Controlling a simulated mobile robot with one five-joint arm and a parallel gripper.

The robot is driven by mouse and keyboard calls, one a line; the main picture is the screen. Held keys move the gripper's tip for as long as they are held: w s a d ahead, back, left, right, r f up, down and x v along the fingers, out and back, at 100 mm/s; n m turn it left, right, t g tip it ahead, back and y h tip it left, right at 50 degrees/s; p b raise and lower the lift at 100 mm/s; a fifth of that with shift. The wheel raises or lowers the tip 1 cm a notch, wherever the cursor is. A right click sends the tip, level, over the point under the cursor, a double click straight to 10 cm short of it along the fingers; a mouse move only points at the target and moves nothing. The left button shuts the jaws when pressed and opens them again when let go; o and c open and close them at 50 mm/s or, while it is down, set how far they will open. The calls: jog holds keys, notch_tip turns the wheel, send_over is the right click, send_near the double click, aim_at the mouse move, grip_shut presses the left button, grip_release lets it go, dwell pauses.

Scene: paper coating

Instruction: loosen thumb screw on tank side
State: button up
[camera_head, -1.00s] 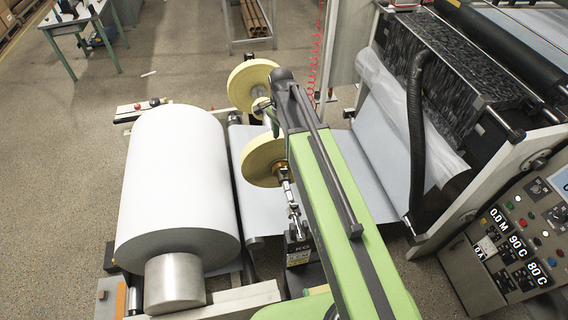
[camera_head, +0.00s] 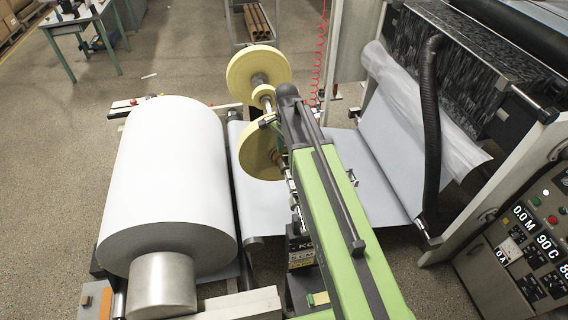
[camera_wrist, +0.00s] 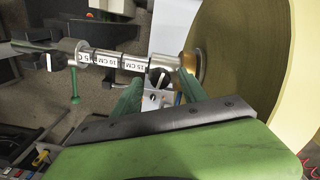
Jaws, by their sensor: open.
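In the wrist view a metal shaft (camera_wrist: 110,60) with centimetre labels runs across to a large yellow disc (camera_wrist: 240,60). A small dark knob (camera_wrist: 156,77), perhaps the thumb screw, sits on the shaft's collar. My gripper (camera_wrist: 161,82) is open, with its two green fingers on either side below the knob. I see nothing held between them; whether they touch the knob I cannot tell. In the head view my green arm hides most of the gripper and much of the shaft beside the yellow discs (camera_head: 258,72). I cannot make out a tank for certain.
A large white paper roll (camera_head: 165,185) stands left of my arm. The coating machine with a black hose (camera_head: 431,140) and a control panel (camera_head: 525,240) is at the right. A green table (camera_head: 85,28) stands at the back left. Floor at the left is free.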

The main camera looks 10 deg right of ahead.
jog(key=shift+f, duration=0.3)
jog(key=shift+c, duration=0.4)
